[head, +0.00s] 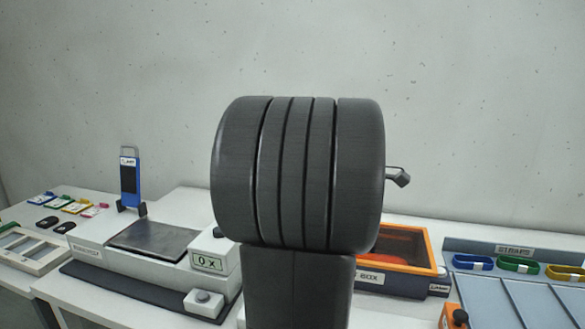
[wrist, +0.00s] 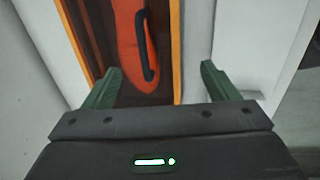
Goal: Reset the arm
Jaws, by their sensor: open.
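My gripper (wrist: 155,85) is open, with its two green fingers spread apart and nothing between their tips. In the wrist view it points toward an orange-rimmed box with a brown inside (wrist: 176,50). An orange shoe-like piece with a dark strap or handle (wrist: 128,40) lies in that box, beyond the fingertips. In the head view my own dark arm fills the middle and hides most of my gripper. Only a small dark tip shows to the right of the arm. The orange box (head: 432,250) shows partly behind the arm, with something orange-red inside.
A machine with a grey plate (head: 152,240) and a "0 x" display (head: 208,262) stands left of my arm. A blue upright device (head: 129,180) stands behind it. A strap rack (head: 515,264) with blue, green and yellow straps is at the right. Colored tags (head: 62,204) lie far left.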

